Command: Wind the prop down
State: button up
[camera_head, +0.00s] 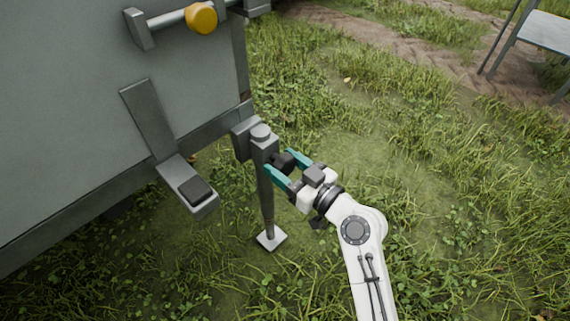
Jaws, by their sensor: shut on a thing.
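The prop (266,200) is a grey upright post at the near corner of a large grey trailer body. A square pale foot plate (271,239) is at its lower end, low over the grass; I cannot tell whether it touches the ground. My gripper (280,162) is at the upper part of the prop, on its right side. Its two teal fingers are shut on a small dark grip (284,160), seemingly the prop's crank handle. The fingers hide most of the crank, so its arm and angle are unclear.
The grey trailer body (60,120) fills the left, with a step (188,190) bearing a black pad beside the prop. A yellow knob (201,18) sits on a bar above. A grey table (548,31) stands far right. Open grass lies right of the prop.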

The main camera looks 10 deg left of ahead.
jog(key=n, duration=0.4)
jog(key=shift+f, duration=0.3)
jog(key=shift+n, duration=1.8)
jog(key=o, duration=1)
jog(key=shift+r, duration=0.15)
jog(key=p+v, duration=0.2)
jog(key=v, duration=0.8)
jog(key=shift+s+d, duration=0.2)
jog(key=shift+d, duration=0.15)
